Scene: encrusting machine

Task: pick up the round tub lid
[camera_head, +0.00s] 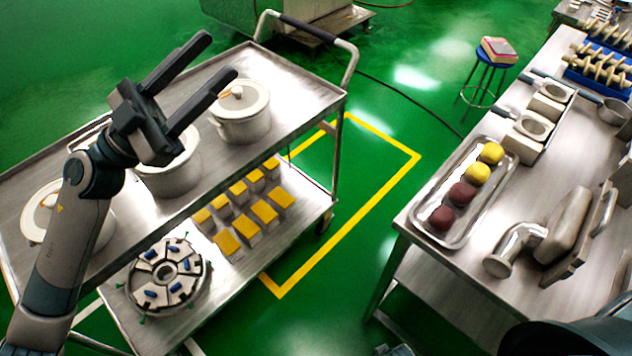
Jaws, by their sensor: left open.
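A white round tub (241,125) stands on the top shelf of the steel cart, with a round lid (256,97) on it that has a small knob with a tan part. A second pale round tub (172,180) stands beside it, its top mostly hidden by my left gripper. A flat round lid-like piece (36,232) with a knob shows at the cart's left, partly behind my left arm. My left gripper (219,58) is open and empty, its two dark fingers pointing up and right above the cart. The fingers appear near the lidded tub; their height over it is unclear. My right gripper is out of view.
The cart (285,85) has a raised rim and a handle; its lower shelf holds yellow-topped blocks (228,243) and a round machine part (165,275). A steel table (430,255) at right carries a tray of coloured balls (461,193) and metal parts. Green floor lies between.

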